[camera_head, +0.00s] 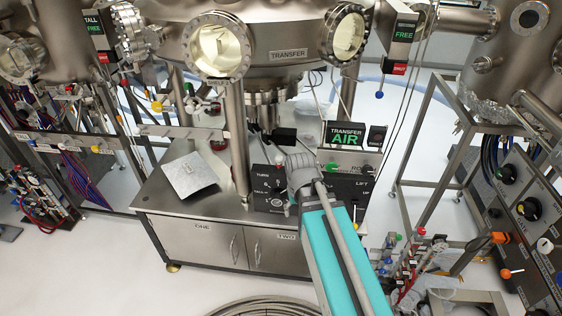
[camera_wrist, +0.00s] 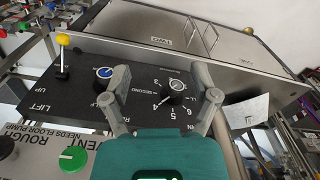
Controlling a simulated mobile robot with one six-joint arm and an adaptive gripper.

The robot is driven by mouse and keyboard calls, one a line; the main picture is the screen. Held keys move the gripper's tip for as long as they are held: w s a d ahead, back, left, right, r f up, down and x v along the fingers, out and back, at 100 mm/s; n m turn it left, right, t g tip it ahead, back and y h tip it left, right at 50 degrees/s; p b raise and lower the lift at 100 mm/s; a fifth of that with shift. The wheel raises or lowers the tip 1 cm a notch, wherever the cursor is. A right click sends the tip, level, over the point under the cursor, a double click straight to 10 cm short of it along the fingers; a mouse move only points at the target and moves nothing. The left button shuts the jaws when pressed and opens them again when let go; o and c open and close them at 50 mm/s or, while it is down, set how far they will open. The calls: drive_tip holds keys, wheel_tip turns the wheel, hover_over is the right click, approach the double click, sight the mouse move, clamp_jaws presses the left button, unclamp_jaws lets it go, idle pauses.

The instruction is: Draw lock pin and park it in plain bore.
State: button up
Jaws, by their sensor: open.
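I cannot make out a lock pin or a plain bore for certain in either view. My gripper (camera_wrist: 162,84) is open and empty, its two grey fingers spread on either side of a numbered dial (camera_wrist: 175,86) on a black control panel (camera_wrist: 122,103). Whether the fingers touch the panel cannot be told. In the head view my gripper (camera_head: 302,168) is in front of the panel, below the TRANSFER AIR display (camera_head: 346,135); its fingertips are mostly hidden there.
A blue knob (camera_wrist: 103,73), a yellow-topped lever (camera_wrist: 62,45) and a green knob (camera_wrist: 72,158) are beside the dial. A pale sheet (camera_head: 190,176) lies on the steel cabinet top (camera_head: 160,205). The TRANSFER chamber (camera_head: 275,40) is above. Thin cables hang nearby.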

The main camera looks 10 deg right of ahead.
sight(279, 157)
drive_tip(key=w+r+m+p, duration=0.1)
drive_tip(key=w+r+p, duration=0.1)
drive_tip(key=w, duration=0.7)
drive_tip(key=w+r+m+p, duration=0.1)
drive_tip(key=w+r+p, duration=0.2)
drive_tip(key=w, duration=0.6)
drive_tip(key=w+r+m+p, duration=0.1)
drive_tip(key=w+r+p, duration=0.1)
drive_tip(key=w, duration=0.7)
drive_tip(key=shift+a+r, duration=0.4)
drive_tip(key=shift+r, duration=0.05)
drive_tip(key=shift+s, duration=0.1)
drive_tip(key=shift+f, duration=0.2)
wheel_tip(279, 157, down, 9)
drive_tip(key=b, duration=0.8)
drive_tip(key=shift+r+b, duration=0.15)
drive_tip(key=shift+b, duration=0.15)
clamp_jaws()
drive_tip(key=shift+r, duration=0.2)
drive_tip(key=shift+r+p, duration=0.5)
drive_tip(key=shift+p, duration=0.2)
